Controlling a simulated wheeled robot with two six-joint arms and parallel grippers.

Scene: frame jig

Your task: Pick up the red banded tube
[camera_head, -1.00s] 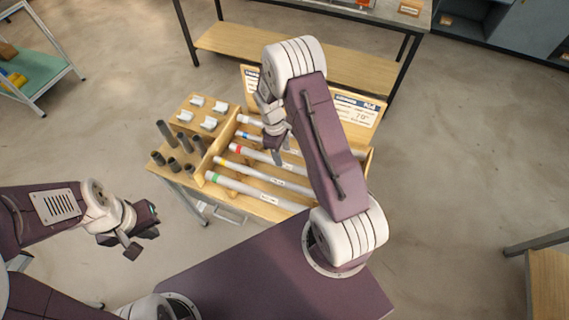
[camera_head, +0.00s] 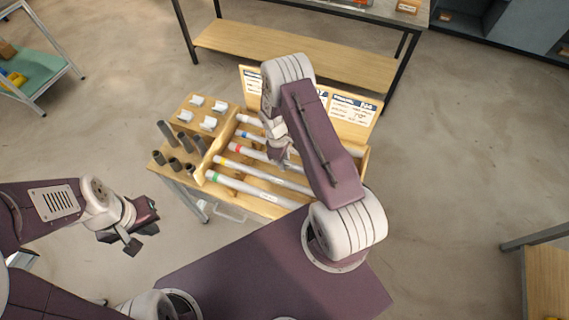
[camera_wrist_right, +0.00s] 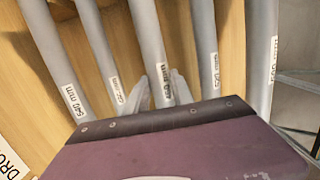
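The red banded tube (camera_head: 252,154) lies in the wooden rack (camera_head: 210,179) between the blue and yellow banded tubes. Its red band shows near the left end; my right arm hides part of it. My right gripper (camera_head: 284,164) is low over the tubes. In the right wrist view its pale fingers (camera_wrist_right: 163,92) point down on either side of the middle tube (camera_wrist_right: 151,45), with gaps visible; the band is out of that view. My left gripper (camera_head: 141,242) is empty, left of the rack, its jaws apart.
Neighbouring tubes with a blue band (camera_head: 243,134), a yellow band (camera_head: 226,161) and a green band (camera_head: 228,182) lie close on both sides. Dark upright cylinders (camera_head: 166,132) and white clips (camera_head: 208,123) stand at the rack's left. A sign board (camera_head: 352,108) stands behind.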

